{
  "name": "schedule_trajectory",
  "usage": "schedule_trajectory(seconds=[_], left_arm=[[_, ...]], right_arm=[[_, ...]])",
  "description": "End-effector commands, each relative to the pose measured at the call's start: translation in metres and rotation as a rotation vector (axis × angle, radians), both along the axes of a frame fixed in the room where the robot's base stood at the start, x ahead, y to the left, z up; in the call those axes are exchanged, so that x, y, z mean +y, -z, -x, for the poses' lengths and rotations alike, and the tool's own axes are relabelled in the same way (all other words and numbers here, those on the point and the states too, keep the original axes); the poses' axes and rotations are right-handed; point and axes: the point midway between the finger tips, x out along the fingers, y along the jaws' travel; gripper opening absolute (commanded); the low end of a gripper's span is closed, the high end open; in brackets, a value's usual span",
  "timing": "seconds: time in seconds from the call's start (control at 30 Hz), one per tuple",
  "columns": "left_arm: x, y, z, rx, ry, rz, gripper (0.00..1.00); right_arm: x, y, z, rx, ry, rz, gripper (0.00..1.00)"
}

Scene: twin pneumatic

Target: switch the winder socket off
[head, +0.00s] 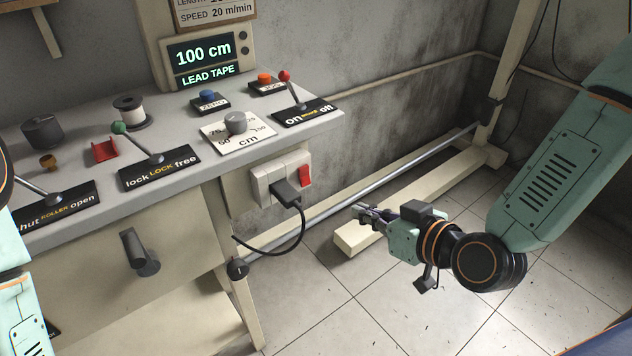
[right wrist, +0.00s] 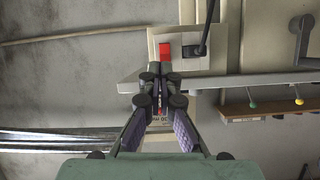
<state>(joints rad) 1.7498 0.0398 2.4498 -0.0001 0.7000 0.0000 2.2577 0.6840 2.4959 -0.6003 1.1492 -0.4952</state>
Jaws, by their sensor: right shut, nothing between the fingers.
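The winder socket (head: 262,189) is a pale block on the side of the bench, with a black plug (head: 287,195) in it. Its red rocker switch (head: 305,178) is at the right end; I cannot tell which way it is tipped. My right gripper (head: 359,212) is shut and empty, apart from the socket, to its lower right. In the right wrist view the closed fingertips (right wrist: 160,70) point up toward the red switch (right wrist: 166,51), just below it in the picture. The plug's black cable (right wrist: 204,35) shows beside the switch. My left gripper is out of view.
The bench top (head: 215,165) carries levers, a dial (head: 236,124) and buttons. A metal bar (head: 400,168) runs low behind my right gripper. The tiled floor is open in front.

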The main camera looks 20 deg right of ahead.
Motion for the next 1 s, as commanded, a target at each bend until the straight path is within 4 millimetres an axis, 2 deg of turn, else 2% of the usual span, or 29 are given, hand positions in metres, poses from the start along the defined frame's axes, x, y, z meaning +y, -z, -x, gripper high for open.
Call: schedule_trajectory(seconds=[0.17, 0.57, 1.0], left_arm=[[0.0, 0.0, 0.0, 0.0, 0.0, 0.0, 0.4], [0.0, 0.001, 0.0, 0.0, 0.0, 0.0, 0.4], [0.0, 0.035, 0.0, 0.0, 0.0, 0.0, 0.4]], right_arm=[[0.002, -0.01, -0.002, -0.07, -0.024, 0.051, 0.0], [0.004, -0.009, -0.001, -0.076, -0.026, 0.067, 0.0], [0.012, 0.003, -0.028, -0.077, -0.032, 0.071, 0.0]])
